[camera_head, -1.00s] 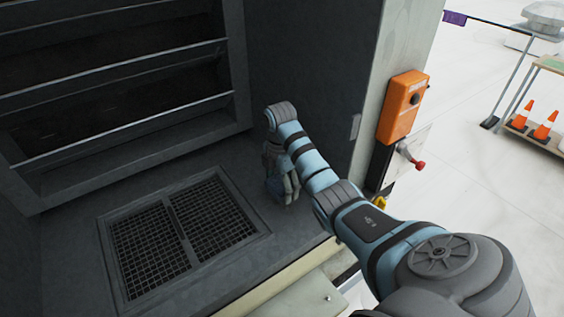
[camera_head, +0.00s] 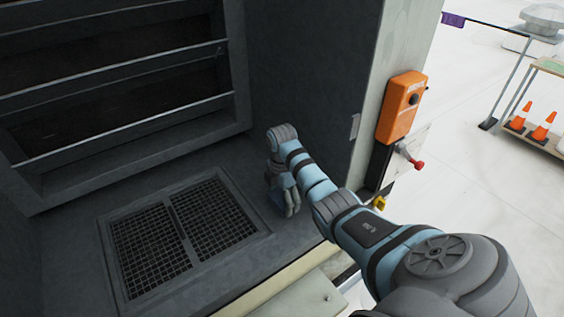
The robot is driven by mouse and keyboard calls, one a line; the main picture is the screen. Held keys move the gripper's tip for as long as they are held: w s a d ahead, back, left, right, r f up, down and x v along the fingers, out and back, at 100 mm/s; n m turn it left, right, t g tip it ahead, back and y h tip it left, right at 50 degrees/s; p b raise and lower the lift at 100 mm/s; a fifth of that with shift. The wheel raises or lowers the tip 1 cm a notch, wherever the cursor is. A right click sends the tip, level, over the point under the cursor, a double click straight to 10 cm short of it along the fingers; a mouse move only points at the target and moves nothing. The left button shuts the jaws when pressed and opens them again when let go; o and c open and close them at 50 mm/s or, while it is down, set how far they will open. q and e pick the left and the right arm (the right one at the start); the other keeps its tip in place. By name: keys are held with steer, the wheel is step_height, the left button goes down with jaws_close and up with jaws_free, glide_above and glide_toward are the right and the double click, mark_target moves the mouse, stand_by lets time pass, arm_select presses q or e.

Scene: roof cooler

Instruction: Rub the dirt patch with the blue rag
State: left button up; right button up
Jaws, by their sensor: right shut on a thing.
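My right gripper (camera_head: 284,205) is shut and points down at the dark cooler floor (camera_head: 250,180), to the right of the grate. A little blue shows at its fingers, which may be the blue rag; its shape is hidden by the fingers and wrist. I cannot tell whether it touches the floor. I cannot make out the dirt patch; it may be under or behind the gripper. My left gripper is not in view.
A two-panel floor grate (camera_head: 185,240) lies left of the gripper. Slanted louvres (camera_head: 120,135) stand at the back, a dark side wall (camera_head: 305,70) at the right. An orange box (camera_head: 402,105) and red-tipped lever (camera_head: 410,156) are on the outer post. Cones (camera_head: 541,132) stand far right.

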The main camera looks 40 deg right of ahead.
steer(key=shift+f+b, duration=0.55)
steer(key=shift+f, duration=0.45)
steer(key=shift+d, duration=0.15)
